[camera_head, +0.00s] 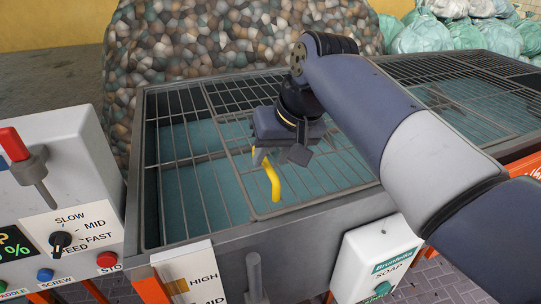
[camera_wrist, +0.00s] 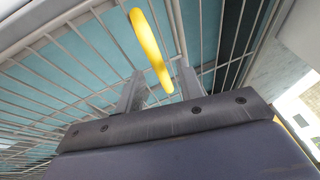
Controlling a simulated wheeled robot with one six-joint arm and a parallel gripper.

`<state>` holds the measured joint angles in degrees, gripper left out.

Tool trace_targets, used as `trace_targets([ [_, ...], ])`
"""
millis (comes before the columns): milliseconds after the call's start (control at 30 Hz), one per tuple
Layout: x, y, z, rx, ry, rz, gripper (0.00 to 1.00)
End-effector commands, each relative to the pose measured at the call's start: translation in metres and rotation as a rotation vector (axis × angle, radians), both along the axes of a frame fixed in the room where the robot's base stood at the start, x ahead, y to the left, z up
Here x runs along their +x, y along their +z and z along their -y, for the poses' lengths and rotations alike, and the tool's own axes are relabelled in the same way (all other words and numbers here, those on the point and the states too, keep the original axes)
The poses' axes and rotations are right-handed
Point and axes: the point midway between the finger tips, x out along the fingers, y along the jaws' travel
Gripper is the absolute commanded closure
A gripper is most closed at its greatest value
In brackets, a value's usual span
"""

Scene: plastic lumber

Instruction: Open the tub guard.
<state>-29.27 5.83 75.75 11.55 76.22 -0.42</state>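The tub guard (camera_head: 200,165) is a grey wire grid lying over a metal tub of blue-green water in the head view. A curved yellow handle (camera_head: 273,182) stands on the guard near the tub's front edge. My gripper (camera_head: 278,157) is just above and behind the handle, pointing down. In the wrist view, the two fingers of my gripper (camera_wrist: 159,88) are apart. The yellow handle (camera_wrist: 150,45) shows between and beyond them, with one end close to the right finger. I cannot tell whether they touch. The guard bars (camera_wrist: 85,60) fill the background there.
A control box (camera_head: 60,190) with a red lever stands left of the tub. A level gauge (camera_head: 190,275) and a white soap box (camera_head: 375,255) are on the tub's front. A pebbly pile (camera_head: 220,40) rises behind. Green bags (camera_head: 440,35) lie at the back right.

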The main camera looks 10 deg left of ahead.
Motion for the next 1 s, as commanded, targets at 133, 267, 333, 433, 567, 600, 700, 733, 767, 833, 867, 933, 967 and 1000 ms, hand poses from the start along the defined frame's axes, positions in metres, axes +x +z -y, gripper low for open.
trace_targets([
  [133,0.003,-0.012,-0.005,-0.001,0.001,0.000,0.64],
  [267,0.004,-0.015,-0.006,0.000,0.001,0.001,0.64],
  [333,0.004,-0.016,-0.006,0.001,0.000,0.001,0.64],
  [433,0.004,-0.016,-0.006,0.001,0.000,0.001,0.64],
  [567,0.004,-0.016,-0.006,0.001,0.000,0.001,0.71],
  [600,0.004,-0.016,-0.006,0.001,0.000,0.001,0.75],
  [700,0.004,-0.015,-0.006,0.001,0.000,0.001,0.83],
  [733,0.004,-0.015,-0.006,0.001,0.000,0.001,0.85],
  [767,0.004,-0.015,-0.006,0.001,0.000,0.001,0.88],
  [833,0.004,-0.015,-0.006,0.001,0.000,0.001,0.93],
  [867,0.004,-0.015,-0.006,0.001,0.000,0.001,0.96],
  [933,0.004,-0.015,-0.006,0.001,0.000,0.001,1.00],
  [967,0.004,-0.015,-0.006,0.001,0.000,0.001,1.00],
  [1000,0.004,-0.015,-0.006,0.001,0.000,0.001,1.00],
])
